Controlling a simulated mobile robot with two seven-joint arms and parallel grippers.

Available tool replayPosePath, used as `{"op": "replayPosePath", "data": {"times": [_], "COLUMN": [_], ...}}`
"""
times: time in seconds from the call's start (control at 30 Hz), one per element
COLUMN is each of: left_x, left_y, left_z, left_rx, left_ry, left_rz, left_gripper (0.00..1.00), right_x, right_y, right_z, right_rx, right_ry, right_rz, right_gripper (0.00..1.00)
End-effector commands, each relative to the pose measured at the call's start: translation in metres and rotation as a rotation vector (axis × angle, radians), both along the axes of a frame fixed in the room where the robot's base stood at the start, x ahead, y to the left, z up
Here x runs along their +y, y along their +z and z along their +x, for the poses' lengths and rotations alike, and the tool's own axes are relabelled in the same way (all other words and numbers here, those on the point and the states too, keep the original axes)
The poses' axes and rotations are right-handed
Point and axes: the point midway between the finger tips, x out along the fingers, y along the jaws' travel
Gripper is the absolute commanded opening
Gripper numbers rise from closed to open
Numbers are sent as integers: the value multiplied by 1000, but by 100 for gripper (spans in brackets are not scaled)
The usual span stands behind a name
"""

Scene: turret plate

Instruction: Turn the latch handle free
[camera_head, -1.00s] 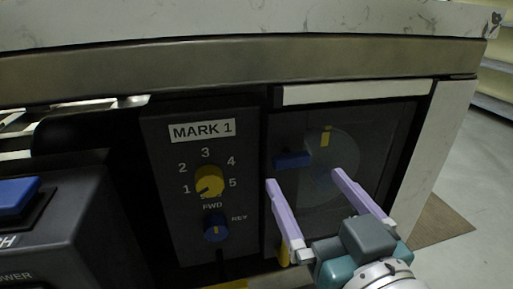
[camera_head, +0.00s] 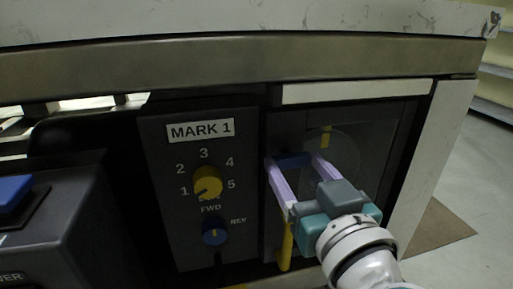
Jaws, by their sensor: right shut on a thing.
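The blue latch handle (camera_head: 294,159) sits at the left of a dark panel with a round plate (camera_head: 345,152). A yellow mark (camera_head: 325,138) shows near the plate's top. My right gripper (camera_head: 291,160) comes from the lower right, its two lilac fingers on either side of the blue handle and shut on it. The fingers hide the handle's ends. My left gripper is not in view.
To the left stands the MARK 1 panel (camera_head: 165,200) with a yellow dial (camera_head: 207,184) and a blue knob (camera_head: 215,231). A dark box with a blue button (camera_head: 14,193) is at far left. The counter (camera_head: 240,65) overhangs above.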

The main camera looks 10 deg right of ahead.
Motion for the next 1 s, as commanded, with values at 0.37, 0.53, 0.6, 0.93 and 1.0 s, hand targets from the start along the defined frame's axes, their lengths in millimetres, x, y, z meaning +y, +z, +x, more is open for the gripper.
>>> {"op": "replayPosePath", "data": {"times": [0.37, 0.53, 0.6, 0.93, 1.0], "left_x": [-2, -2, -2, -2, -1], "left_y": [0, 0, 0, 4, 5], "left_z": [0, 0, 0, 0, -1], "left_rx": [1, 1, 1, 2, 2], "left_ry": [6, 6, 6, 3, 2], "left_rz": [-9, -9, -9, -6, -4], "left_gripper": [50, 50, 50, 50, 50], "right_x": [0, 0, 0, -1, -1], "right_y": [0, 0, 0, 1, 1], "right_z": [0, 0, 0, 0, 0], "right_rx": [0, 0, 0, 6, 8], "right_ry": [0, 0, 0, 0, 0], "right_rz": [0, 4, 12, 166, 224], "right_gripper": [18, 14, 14, 14, 14]}}
